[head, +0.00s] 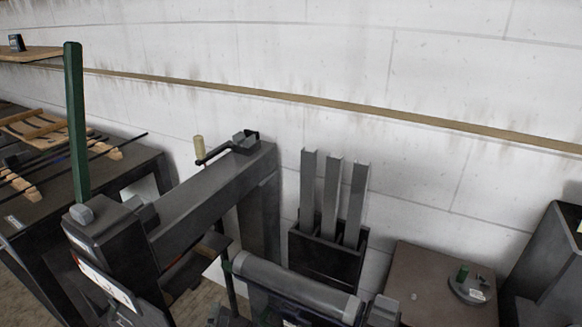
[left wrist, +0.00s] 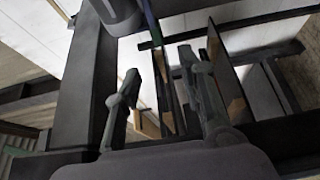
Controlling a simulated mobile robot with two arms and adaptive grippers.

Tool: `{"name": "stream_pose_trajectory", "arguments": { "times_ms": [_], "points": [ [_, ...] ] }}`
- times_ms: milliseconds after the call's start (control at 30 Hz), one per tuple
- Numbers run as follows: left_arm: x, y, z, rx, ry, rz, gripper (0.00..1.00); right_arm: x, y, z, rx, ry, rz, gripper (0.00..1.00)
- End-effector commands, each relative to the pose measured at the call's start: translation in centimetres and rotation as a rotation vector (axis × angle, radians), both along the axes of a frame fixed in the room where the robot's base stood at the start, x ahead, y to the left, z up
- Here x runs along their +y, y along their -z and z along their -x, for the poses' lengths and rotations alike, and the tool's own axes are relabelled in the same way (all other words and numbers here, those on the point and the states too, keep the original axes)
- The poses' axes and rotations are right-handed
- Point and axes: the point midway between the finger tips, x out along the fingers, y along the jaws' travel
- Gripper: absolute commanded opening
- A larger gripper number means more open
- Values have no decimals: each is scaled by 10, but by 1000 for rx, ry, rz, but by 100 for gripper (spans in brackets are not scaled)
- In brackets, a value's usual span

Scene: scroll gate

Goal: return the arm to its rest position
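My left gripper (left wrist: 158,64) shows in the left wrist view with its two fingers spread apart. Nothing is clearly held between them, and dark bars and thin upright strips lie beyond the fingertips. In the head view, the gripper is hard to tell from the dark machinery at the bottom. A dark gate frame (head: 205,195) stands left of centre, with a crank handle (head: 212,153) on its far end and a green post (head: 76,125) at its near end. A grey roller (head: 295,284) lies at the bottom centre. My right gripper does not show.
A dark holder (head: 325,258) with three grey upright channels stands by the white wall. A brown box top (head: 435,280) with a small round device (head: 472,286) is to its right. A table with wooden racks (head: 45,135) is at left. Open space lies above the machinery.

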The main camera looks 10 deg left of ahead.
Motion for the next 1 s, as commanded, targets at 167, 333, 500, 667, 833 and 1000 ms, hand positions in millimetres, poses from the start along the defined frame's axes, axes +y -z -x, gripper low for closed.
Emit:
{"name": "stream_pose_trajectory", "arguments": {
  "times_ms": [167,333,500,667,833,1000],
  "points": [
    [-11,55,5,116,79,-185,37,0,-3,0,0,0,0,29],
    [-27,151,31,321,250,-483,37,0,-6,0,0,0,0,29],
    [-36,243,80,528,451,-735,37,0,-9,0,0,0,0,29],
    [-36,318,143,715,662,-934,37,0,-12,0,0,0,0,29],
    [-29,382,226,903,913,-1108,37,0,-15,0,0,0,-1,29],
    [-15,422,310,1058,1166,-1239,37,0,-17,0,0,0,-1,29]
  ]
}}
